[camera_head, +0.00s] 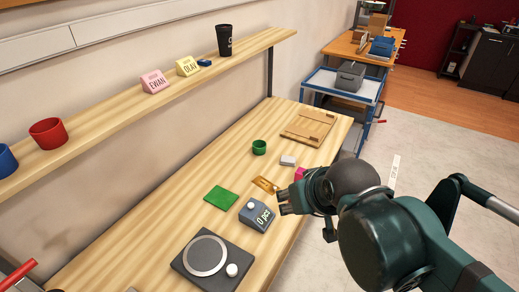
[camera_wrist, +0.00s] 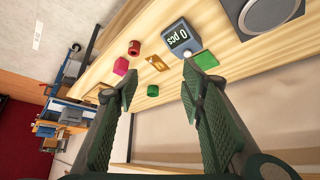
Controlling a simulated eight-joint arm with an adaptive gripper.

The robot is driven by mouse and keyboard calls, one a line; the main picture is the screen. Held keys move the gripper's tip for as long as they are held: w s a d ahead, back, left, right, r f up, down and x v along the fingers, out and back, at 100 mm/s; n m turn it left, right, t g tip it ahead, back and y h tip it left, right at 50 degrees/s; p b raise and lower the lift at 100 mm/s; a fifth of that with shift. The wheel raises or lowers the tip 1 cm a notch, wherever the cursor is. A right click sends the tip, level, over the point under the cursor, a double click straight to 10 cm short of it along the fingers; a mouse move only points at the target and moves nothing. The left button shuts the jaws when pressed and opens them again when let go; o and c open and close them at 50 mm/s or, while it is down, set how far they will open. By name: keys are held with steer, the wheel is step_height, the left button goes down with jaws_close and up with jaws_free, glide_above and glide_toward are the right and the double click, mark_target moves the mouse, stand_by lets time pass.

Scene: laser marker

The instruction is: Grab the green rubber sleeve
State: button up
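The green rubber sleeve (camera_head: 259,147) is a small dark-green cylinder that stands on the wooden bench, near the shelf side. In the wrist view the sleeve (camera_wrist: 153,90) shows between my two spread fingers, some way beyond them. My gripper (camera_head: 283,200) is in the air over the right edge of the bench, beside the counter box, apart from the sleeve. In the wrist view my gripper (camera_wrist: 160,78) is open, with nothing between the finger pads.
Near the sleeve are a flat green pad (camera_head: 221,198), a gold card (camera_head: 265,184), a counter box (camera_head: 257,215), a white block (camera_head: 288,160), a magenta block (camera_wrist: 120,66) and a red cylinder (camera_wrist: 134,47). A wooden tray (camera_head: 288,135) lies farther back. A shelf (camera_head: 110,115) runs above the bench.

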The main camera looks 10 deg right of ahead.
steer(key=o, duration=0.6)
